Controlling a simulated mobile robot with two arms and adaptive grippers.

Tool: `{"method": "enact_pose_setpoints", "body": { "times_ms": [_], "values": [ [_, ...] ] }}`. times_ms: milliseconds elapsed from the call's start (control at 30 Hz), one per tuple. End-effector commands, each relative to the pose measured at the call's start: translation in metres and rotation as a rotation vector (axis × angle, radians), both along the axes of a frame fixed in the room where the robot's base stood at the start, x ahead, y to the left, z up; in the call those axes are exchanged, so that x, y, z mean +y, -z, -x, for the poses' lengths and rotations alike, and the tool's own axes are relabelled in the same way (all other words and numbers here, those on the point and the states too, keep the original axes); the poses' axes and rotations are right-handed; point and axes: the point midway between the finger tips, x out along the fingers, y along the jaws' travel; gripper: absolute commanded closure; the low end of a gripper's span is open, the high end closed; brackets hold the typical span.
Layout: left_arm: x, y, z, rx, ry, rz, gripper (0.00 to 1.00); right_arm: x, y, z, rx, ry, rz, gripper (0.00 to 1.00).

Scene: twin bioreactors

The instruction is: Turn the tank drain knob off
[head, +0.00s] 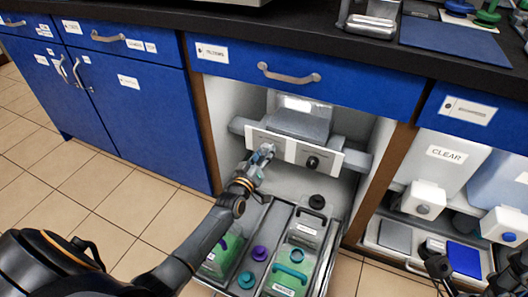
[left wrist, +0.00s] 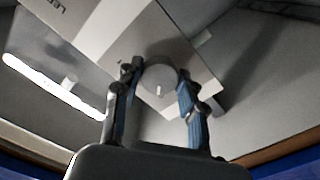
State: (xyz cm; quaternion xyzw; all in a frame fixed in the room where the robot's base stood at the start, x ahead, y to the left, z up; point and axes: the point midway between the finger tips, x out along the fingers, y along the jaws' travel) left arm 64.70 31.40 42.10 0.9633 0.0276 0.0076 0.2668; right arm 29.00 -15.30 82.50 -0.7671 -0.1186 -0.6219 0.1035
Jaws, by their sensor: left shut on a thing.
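A white panel (head: 328,158) with knobs spans the front of the grey tank assembly (head: 298,121) in the open cabinet bay. My left gripper (head: 262,154) is at the panel's left part. In the left wrist view, a round grey knob (left wrist: 158,78) with a short white mark sits between its two fingertips (left wrist: 159,82), and the gripper is shut on it. In the head view the gripper hides this knob. A black knob (head: 312,162) on the panel's right part is free. The panel's labels are too small to read. Dark parts of my right gripper (head: 439,268) show at the lower right edge.
Below the panel, a pull-out tray (head: 333,222) holds green containers (head: 293,271) with handles and caps. Blue cabinets (head: 130,95) stand to the left. A tank marked CLEAR (head: 447,154) stands in the right bay. Tiled floor (head: 110,200) at the left is clear.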

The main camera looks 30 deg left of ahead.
Motion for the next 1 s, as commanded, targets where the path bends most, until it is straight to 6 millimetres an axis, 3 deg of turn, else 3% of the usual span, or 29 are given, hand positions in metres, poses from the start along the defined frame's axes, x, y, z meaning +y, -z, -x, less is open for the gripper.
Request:
{"method": "enact_pose_setpoints", "body": {
  "times_ms": [667, 700, 767, 800, 1000],
  "values": [
    [0.0002, 0.0006, 0.0002, -0.002, 0.000, 0.067, 0.91, 0.0001, -0.0020, 0.0000, 0.000, 0.000, 0.000, 0.60],
    [0.0003, 0.0005, 0.0002, -0.002, 0.000, 0.067, 0.54, 0.0001, -0.0020, 0.0000, 0.000, 0.000, 0.000, 0.60],
    [0.0002, 0.0005, 0.0002, -0.002, 0.000, 0.066, 0.42, 0.0001, -0.0020, 0.0000, 0.000, 0.000, 0.000, 0.60],
    [0.0002, 0.0005, 0.0001, -0.003, -0.001, 0.066, 0.37, 0.0001, -0.0020, 0.0000, 0.000, 0.000, 0.000, 0.60],
    [0.0001, 0.0003, 0.0001, -0.004, 0.000, 0.065, 0.37, 0.0000, -0.0022, 0.0000, -0.001, 0.000, 0.000, 0.60]
  ]
}}
